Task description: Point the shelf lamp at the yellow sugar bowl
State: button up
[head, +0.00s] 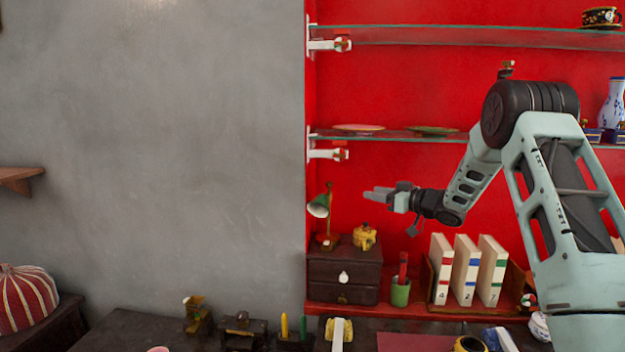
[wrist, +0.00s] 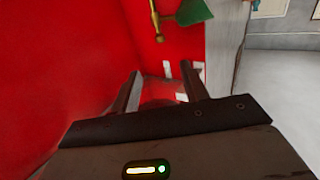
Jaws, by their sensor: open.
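The shelf lamp (head: 329,222) has a green shade and a brass stand. It stands on the small dark drawer chest at the left end of the red shelf. Its shade (head: 318,206) is on the left of the stand, with its pale opening turned down and left, away from the bowl. The yellow sugar bowl (head: 364,237) sits on the same chest, right of the lamp. My gripper (head: 377,194) is open and empty, right of the lamp, above the bowl. In the wrist view the green shade (wrist: 195,12) shows beyond my fingers (wrist: 160,85); the bowl is not visible there.
A glass shelf (head: 395,135) with plates runs above my gripper. A green cup (head: 400,292) and white numbered binders (head: 466,270) stand right of the drawer chest (head: 343,272). The grey wall (head: 160,150) lies left of the red niche.

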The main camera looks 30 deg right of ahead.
jog(key=w+a+p, duration=0.3)
jog(key=w, duration=0.4)
jog(key=w+a+y+p, duration=0.1)
jog(key=w+a+p, duration=0.2)
jog(key=w, duration=0.4)
jog(key=shift+w+n+p, duration=0.3)
jog(key=shift+p, duration=0.3)
jog(key=shift+f, duration=0.1)
jog(key=shift+c, duration=0.4)
grip_shut()
